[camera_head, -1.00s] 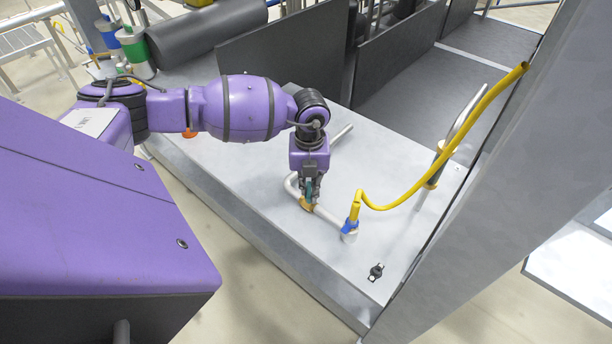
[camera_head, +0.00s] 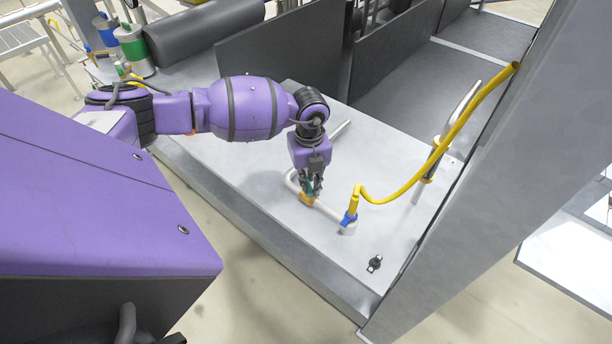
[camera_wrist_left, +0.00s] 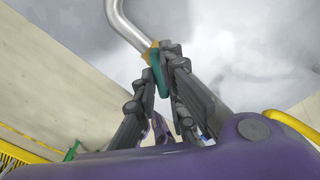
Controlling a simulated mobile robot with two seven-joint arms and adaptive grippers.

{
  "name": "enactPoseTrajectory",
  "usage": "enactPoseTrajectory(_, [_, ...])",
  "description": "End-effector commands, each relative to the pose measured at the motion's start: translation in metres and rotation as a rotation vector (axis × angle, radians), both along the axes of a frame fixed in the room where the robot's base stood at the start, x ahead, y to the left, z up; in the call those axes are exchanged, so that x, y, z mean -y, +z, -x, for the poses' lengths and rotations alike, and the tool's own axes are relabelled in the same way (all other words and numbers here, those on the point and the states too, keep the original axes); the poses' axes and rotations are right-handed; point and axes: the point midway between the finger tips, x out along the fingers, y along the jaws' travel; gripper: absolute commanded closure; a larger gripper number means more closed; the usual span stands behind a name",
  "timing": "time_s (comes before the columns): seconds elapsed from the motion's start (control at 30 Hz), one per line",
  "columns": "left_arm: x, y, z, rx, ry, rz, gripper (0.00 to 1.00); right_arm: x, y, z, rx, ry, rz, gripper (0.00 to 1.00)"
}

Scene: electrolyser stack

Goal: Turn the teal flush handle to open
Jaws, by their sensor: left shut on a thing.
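The teal flush handle (camera_wrist_left: 159,72) sits on a brass valve body (camera_wrist_left: 150,54) in the pale bent pipe. In the left wrist view it lies between the two dark fingers of my left gripper (camera_wrist_left: 166,75), which are shut on it. In the head view my left gripper (camera_head: 311,188) points down at the valve, and only a little teal (camera_head: 309,190) shows between the fingers. The valve's brass part (camera_head: 307,199) shows just below. The fingers hide much of the handle, so its exact angle is hard to tell. My right gripper is not in view.
A yellow hose (camera_head: 400,192) runs from a blue-collared fitting (camera_head: 349,218) beside the valve up to a grey post (camera_head: 500,170). A small black fitting (camera_head: 375,263) sits on the metal deck (camera_head: 270,215) nearer the front. Dark panels (camera_head: 285,50) stand behind.

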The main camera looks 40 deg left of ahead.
Motion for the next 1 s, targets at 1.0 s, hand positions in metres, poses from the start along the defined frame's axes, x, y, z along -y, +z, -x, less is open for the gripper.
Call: enactPoseTrajectory(1.0, [0.000,0.000,0.001,-0.001,0.239,0.000,1.00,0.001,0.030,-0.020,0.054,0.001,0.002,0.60])
